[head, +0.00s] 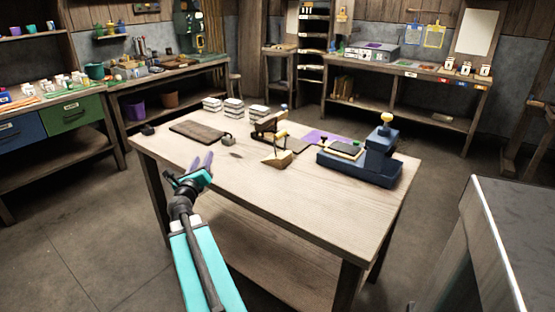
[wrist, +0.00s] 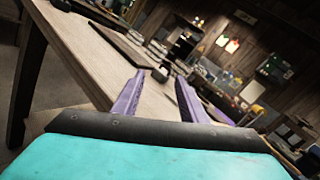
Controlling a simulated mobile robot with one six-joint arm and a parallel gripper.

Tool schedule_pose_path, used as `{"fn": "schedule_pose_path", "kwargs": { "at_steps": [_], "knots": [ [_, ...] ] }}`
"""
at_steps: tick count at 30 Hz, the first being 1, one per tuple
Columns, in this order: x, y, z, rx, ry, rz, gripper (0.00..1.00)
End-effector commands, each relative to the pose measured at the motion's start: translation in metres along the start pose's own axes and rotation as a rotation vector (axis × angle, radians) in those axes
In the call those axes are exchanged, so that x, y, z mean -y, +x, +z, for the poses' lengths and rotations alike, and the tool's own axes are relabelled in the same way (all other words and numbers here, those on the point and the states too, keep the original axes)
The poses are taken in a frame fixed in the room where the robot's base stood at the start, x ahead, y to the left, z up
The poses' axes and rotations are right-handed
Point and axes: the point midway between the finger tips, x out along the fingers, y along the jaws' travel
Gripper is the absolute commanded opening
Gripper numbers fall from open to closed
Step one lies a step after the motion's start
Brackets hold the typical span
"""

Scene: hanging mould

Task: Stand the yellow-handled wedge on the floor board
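A tan wedge-shaped piece (head: 277,158) with a yellow top, seemingly the yellow-handled wedge, stands near the middle of the wooden table. A dark brown, stepped object stands right behind it. A flat brown board (head: 198,132) lies at the table's left, and a small dark plate (head: 293,145) lies right of the wedge. I cannot tell which is the floor board. My gripper (head: 203,157) is over the table's near left edge, left of the wedge and apart from it. Its purple fingers are open and empty, also in the wrist view (wrist: 160,76).
A dark blue machine (head: 362,172) with a knob stands at the table's right. White stacked blocks (head: 235,109) stand at the back, and a purple sheet (head: 322,136) lies near the machine. The table's front half (head: 295,205) is clear. A grey-topped counter (head: 510,225) is at right.

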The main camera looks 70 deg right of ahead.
Motion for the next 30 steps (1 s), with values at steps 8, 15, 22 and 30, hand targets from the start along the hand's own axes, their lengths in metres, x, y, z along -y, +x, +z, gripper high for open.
{"fn": "schedule_pose_path", "kwargs": {
  "at_steps": [8, 15, 22, 30],
  "knots": [
    [0.167, 0.017, -0.03, -0.109, 0.455, -0.426, 0.39],
    [0.219, 0.008, -0.046, -0.136, 0.618, -0.584, 0.39],
    [0.222, 0.007, -0.048, -0.138, 0.626, -0.593, 0.39],
    [0.224, 0.013, -0.049, -0.138, 0.624, -0.591, 0.39]
  ]
}}
